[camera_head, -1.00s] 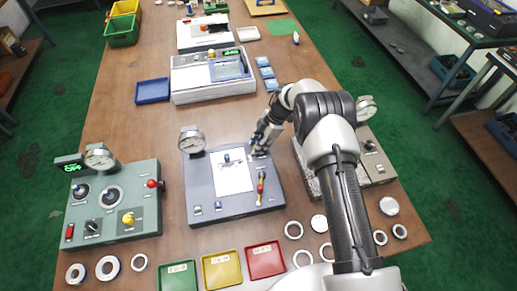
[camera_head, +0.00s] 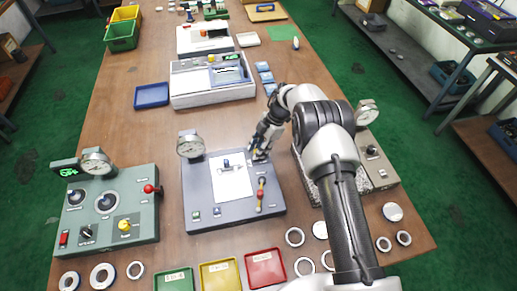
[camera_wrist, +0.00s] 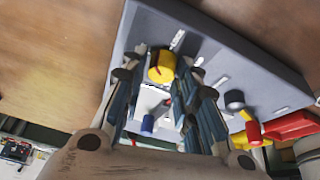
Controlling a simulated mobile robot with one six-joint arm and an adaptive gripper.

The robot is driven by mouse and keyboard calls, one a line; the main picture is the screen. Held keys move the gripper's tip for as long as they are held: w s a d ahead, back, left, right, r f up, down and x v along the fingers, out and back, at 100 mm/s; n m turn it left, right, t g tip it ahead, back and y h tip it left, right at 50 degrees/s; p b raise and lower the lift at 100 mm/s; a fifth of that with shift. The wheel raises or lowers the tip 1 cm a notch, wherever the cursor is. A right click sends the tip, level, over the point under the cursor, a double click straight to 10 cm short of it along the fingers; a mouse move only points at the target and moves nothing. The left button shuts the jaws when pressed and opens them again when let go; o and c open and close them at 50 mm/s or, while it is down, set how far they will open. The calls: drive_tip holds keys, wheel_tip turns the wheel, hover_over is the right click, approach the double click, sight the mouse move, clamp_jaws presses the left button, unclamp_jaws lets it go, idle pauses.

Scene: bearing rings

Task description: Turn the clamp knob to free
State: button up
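A yellow knob (camera_wrist: 162,66) stands on the grey panel (camera_wrist: 225,50), with small white label strips near it. My gripper (camera_wrist: 158,68) points down at it; the two fingers are apart, one on each side of the knob. I cannot tell whether they touch it. In the head view my gripper (camera_head: 259,154) is over the back right corner of the grey panel (camera_head: 200,195), and it hides the knob there. The knob's pointing direction is not clear.
The panel carries a dial gauge (camera_head: 190,145), a white plate (camera_head: 232,184) with a blue part, and a red-handled lever (camera_head: 261,195). A green-grey panel (camera_head: 145,200) is at left. Trays and rings lie in front. Bare table lies behind the panel.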

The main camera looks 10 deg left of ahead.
drive_tip(key=shift+o, duration=1.4)
drive_tip(key=v, duration=1.2)
drive_tip(key=shift+a, duration=0.1)
